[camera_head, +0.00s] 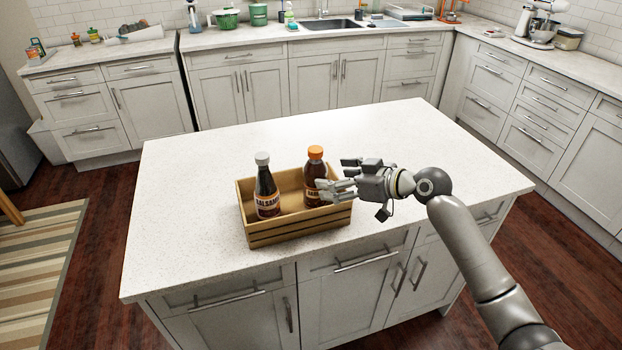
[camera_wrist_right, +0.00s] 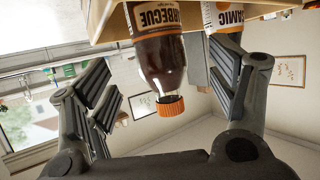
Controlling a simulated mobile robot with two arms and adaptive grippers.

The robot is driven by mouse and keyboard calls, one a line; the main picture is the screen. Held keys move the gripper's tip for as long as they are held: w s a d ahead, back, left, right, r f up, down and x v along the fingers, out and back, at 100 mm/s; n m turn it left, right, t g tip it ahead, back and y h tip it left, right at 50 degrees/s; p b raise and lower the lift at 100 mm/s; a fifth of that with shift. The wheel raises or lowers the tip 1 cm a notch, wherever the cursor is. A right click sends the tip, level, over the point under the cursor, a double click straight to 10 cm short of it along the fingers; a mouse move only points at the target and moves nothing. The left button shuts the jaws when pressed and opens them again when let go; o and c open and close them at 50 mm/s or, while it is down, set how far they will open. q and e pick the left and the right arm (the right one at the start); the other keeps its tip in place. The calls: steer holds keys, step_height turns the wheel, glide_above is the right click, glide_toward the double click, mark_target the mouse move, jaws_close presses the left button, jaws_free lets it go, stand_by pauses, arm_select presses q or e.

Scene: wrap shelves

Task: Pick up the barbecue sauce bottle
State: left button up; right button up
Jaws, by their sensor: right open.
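The barbecue sauce bottle (camera_head: 314,170) is dark with an orange cap and stands upright in the right part of a wooden crate (camera_head: 296,232). My right gripper (camera_head: 338,178) is open at the bottle's right side, its fingers pointing left towards it. In the right wrist view, which is upside down, the barbecue bottle (camera_wrist_right: 160,58) shows between the spread fingers. I cannot tell whether they touch it. Part of the bottle's label is hidden by the fingers in the head view. My left gripper is not in view.
A balsamic bottle (camera_head: 266,186) with a light grey cap stands in the crate's left part; it also shows in the right wrist view (camera_wrist_right: 224,22). The crate sits near the front edge of the white island (camera_head: 190,190). The island top around it is clear.

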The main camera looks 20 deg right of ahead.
mark_target(325, 174)
steer(key=shift+w+a+f, duration=0.2)
steer(key=shift+w+a, duration=0.2)
steer(key=shift+w, duration=0.1)
steer(key=shift+w+a, duration=0.15)
steer(key=shift+w, duration=0.1)
steer(key=p+x, duration=0.1)
steer(key=x, duration=0.1)
steer(key=p+x, duration=0.1)
steer(key=x, duration=0.1)
steer(key=shift+w+r, duration=0.1)
steer(key=shift+r, duration=0.15)
steer(key=shift+w+a+f+p, duration=0.3)
steer(key=shift+w, duration=0.15)
steer(key=shift+c, duration=1.1)
steer(key=c, duration=1.2)
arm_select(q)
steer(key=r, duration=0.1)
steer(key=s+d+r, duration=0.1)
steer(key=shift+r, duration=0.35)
